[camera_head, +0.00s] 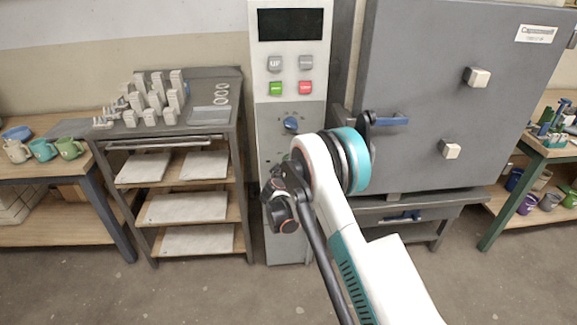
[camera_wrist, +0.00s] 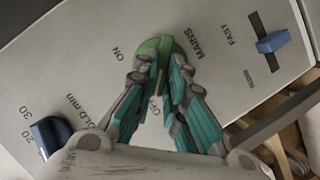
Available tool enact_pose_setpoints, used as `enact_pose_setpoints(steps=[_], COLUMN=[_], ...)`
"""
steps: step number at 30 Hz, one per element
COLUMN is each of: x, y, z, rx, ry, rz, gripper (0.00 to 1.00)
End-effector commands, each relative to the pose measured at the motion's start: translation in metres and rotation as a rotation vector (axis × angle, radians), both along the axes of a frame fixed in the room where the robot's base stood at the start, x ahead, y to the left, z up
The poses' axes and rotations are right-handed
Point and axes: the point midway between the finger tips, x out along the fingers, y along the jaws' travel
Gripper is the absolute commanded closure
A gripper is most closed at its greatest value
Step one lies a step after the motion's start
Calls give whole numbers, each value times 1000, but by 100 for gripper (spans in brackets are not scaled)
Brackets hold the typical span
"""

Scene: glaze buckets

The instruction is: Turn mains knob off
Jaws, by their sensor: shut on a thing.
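The green mains knob (camera_wrist: 151,46) sits on the pale control panel, between the printed words ON and MAINS. In the wrist view my gripper (camera_wrist: 163,75) has its teal fingers closed around the knob's raised grip, one finger on each side. The fingers partly cover the knob and the OFF mark below it. I cannot tell exactly which mark the knob points to. In the head view the control column (camera_head: 291,98) stands in the middle, and my arm hides the mains knob and my fingertips.
A blue hold dial (camera_wrist: 50,134) and a blue fast/slow slider (camera_wrist: 272,42) flank the mains knob. The grey kiln (camera_head: 440,140) stands right of the column. A shelf rack (camera_head: 190,185) stands left. Bare floor lies in front.

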Motion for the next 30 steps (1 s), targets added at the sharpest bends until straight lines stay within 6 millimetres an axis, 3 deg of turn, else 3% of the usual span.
enact_pose_setpoints(steps=[4,5,7,20,30], x=[0,0,0,-5,-62], y=[0,0,0,2,19], z=[-1,-1,-1,1,18], rx=[-1,-1,-1,-1,0], ry=[1,1,1,1,1], rz=[0,0,0,1,2], gripper=[100,84,68,68,68])
